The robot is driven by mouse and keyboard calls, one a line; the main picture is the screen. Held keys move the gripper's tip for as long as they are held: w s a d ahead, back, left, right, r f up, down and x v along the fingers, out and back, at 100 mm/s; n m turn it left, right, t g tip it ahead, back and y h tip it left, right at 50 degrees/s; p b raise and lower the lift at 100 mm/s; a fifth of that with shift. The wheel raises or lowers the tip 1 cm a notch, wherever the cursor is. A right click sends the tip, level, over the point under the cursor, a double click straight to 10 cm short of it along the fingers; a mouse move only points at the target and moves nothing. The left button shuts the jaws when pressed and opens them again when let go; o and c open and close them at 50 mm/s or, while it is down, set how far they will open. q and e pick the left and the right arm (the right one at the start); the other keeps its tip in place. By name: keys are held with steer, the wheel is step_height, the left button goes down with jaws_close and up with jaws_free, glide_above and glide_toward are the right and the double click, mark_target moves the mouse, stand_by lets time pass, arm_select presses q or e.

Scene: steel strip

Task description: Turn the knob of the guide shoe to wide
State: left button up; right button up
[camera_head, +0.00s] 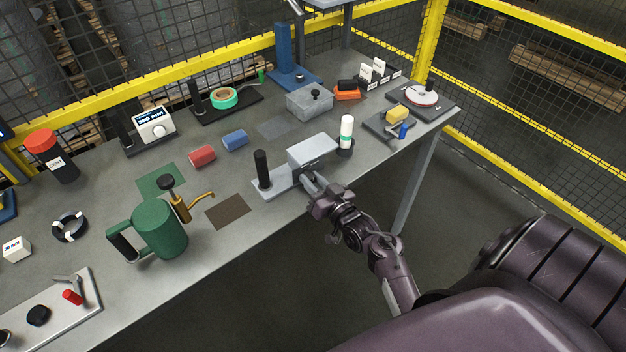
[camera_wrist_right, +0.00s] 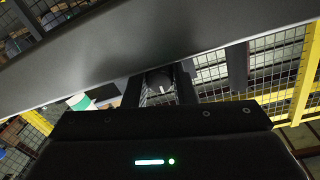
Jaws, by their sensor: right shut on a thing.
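The guide shoe (camera_head: 313,147) is a light grey block on a flat grey base with an upright black post (camera_head: 263,169), near the front edge of the bench. My right gripper (camera_head: 309,181) is at the front face of the shoe, under its block. In the right wrist view a dark round knob (camera_wrist_right: 160,82) with a pale mark sits between my two fingers, and the gripper is shut on it. The knob is hidden by the gripper in the head view. The wide and narrow markings cannot be read. My left gripper is out of view.
A white bottle with a green band (camera_head: 346,132) stands close right of the shoe. A green jug (camera_head: 160,229) and a brass oiler (camera_head: 180,205) stand to the left. A grey lidded box (camera_head: 309,103) and red and blue rolls lie behind. A brown mat (camera_head: 228,211) is bare.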

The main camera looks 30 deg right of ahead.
steer(key=m+p, duration=0.1)
steer(key=m, duration=0.1)
steer(key=m+p, duration=0.2)
steer(key=m, duration=0.1)
steer(key=shift+r+m, duration=0.2)
steer(key=shift+m, duration=0.1)
steer(key=m+p, duration=0.3)
steer(key=m, duration=0.3)
steer(key=m+p, duration=0.2)
steer(key=m, duration=0.3)
steer(key=shift+m+p, duration=0.3)
steer(key=m+p, duration=0.2)
steer(key=m, duration=0.3)
steer(key=shift+f, duration=0.15)
steer(key=shift+m, duration=0.4)
steer(key=o, duration=1)
